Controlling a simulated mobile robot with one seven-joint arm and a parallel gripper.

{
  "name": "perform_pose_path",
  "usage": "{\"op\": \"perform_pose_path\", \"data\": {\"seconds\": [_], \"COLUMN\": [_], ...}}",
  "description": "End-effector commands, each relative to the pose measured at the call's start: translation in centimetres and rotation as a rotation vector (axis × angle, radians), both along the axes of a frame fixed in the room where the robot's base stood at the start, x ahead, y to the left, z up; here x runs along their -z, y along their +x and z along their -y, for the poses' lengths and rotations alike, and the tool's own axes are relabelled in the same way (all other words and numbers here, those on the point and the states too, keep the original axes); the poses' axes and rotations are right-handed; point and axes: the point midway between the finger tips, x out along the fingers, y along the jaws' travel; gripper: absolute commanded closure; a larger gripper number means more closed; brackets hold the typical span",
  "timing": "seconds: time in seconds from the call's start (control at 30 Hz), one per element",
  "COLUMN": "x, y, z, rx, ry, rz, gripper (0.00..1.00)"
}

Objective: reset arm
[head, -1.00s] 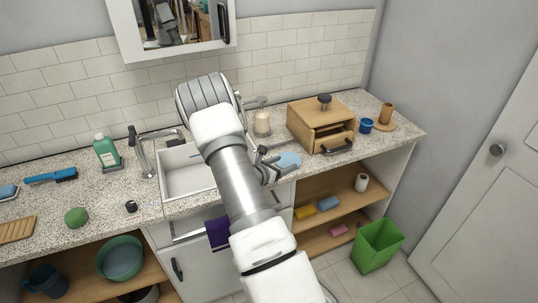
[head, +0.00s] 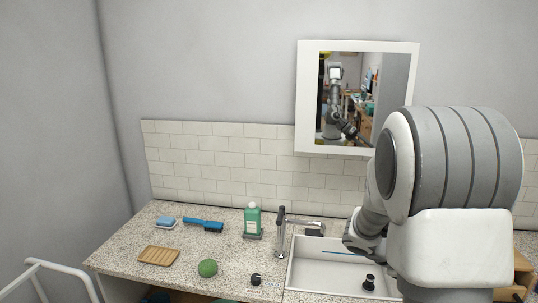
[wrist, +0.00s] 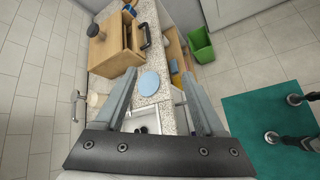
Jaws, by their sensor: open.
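My gripper (wrist: 160,72) is open in the wrist view, with its two fingers apart and nothing held between them. A light blue disc (wrist: 150,83) lies on the counter below, showing between the fingers. My arm fills the right of the head view and its end is mostly hidden, so the fingers cannot be made out there.
The sink (head: 325,275) has a tap (head: 281,235). A green bottle (head: 252,218), blue brush (head: 203,224), green ball (head: 208,268) and wooden soap dish (head: 158,256) stand left of it. A wooden drawer box (wrist: 115,50) and green bin (wrist: 201,45) show in the wrist view.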

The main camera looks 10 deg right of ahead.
Motion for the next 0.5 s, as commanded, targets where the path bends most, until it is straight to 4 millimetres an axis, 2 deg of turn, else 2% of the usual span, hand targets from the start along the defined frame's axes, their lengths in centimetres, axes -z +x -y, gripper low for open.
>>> {"op": "perform_pose_path", "data": {"seconds": [0.03,0.2,0.5], "x": [-1.3,-3.9,-7.2], "y": [-0.7,-3.4,-7.8], "z": [-1.3,-5.6,-14.1], "rx": [0.034,0.149,0.312], "ry": [0.037,0.178,0.472], "rz": [0.060,0.234,0.511], "gripper": [0.28,0.28,0.28]}}
